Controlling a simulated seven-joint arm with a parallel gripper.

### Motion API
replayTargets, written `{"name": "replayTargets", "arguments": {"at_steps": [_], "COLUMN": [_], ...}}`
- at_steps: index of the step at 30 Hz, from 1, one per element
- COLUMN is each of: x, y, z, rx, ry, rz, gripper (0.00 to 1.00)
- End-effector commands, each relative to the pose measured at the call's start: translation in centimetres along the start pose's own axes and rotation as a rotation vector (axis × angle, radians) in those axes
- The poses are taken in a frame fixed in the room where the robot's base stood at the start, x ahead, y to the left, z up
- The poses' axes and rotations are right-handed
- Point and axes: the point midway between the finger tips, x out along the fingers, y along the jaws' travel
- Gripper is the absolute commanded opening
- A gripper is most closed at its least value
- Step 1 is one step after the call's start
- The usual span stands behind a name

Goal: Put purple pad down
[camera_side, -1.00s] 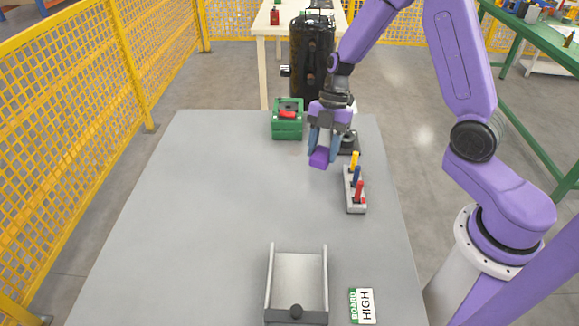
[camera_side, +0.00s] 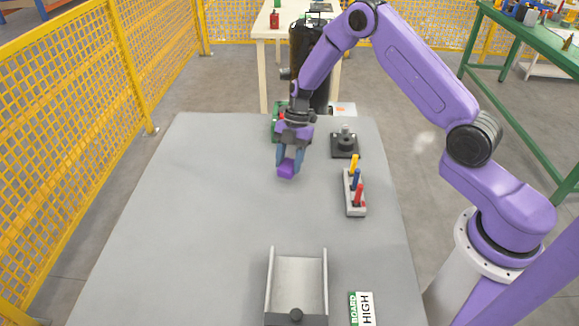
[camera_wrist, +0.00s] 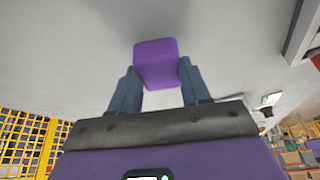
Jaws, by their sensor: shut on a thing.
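The purple pad (camera_side: 287,172) is a small block between the fingertips of my gripper (camera_side: 289,160). My gripper points down and is shut on it, over the open middle part of the grey table (camera_side: 215,220). In the wrist view the pad (camera_wrist: 156,62) sits between the two blue-grey fingers of my gripper (camera_wrist: 157,78), with the grey tabletop behind it. The pad looks to be above the table, but I cannot tell how high.
A green box (camera_side: 277,124) stands behind my gripper, partly hidden. A black fixture (camera_side: 345,143) and a holder with coloured pegs (camera_side: 355,194) stand to the right. The table's left side is clear.

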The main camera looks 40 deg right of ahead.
Motion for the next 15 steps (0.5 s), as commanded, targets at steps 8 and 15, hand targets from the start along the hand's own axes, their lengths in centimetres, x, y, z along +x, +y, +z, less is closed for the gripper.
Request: {"name": "replayTargets", "arguments": {"at_steps": [8, 15], "x": [2.2, 2.2], "y": [-0.1, -0.1], "z": [0.9, 0.9], "rx": [0.001, 0.001], "ry": [0.000, 0.000], "rz": [-0.001, -0.001], "gripper": [0.22, 0.22]}}
